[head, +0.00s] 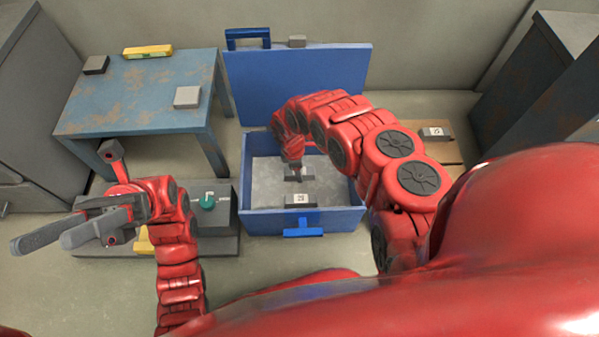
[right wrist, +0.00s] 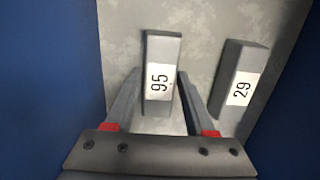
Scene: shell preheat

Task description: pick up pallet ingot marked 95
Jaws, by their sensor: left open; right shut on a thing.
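The ingot marked 95 (right wrist: 160,55) is a grey block with a white label. In the right wrist view it lies between the fingers of my right gripper (right wrist: 160,80), which is shut on it. In the head view this gripper (head: 297,172) is down inside the blue box (head: 340,219), over its grey floor, and mostly hides the ingot. Whether the ingot touches the floor I cannot tell. My left gripper (head: 72,230) is open and empty, above the grey unit at the left.
An ingot marked 29 (right wrist: 240,90) lies beside the held one in the box. The box's lid (head: 300,85) stands open behind. Another labelled ingot (head: 434,134) sits on a pallet (head: 452,152) at right. A blue table (head: 140,100) holds two grey blocks and a yellow level.

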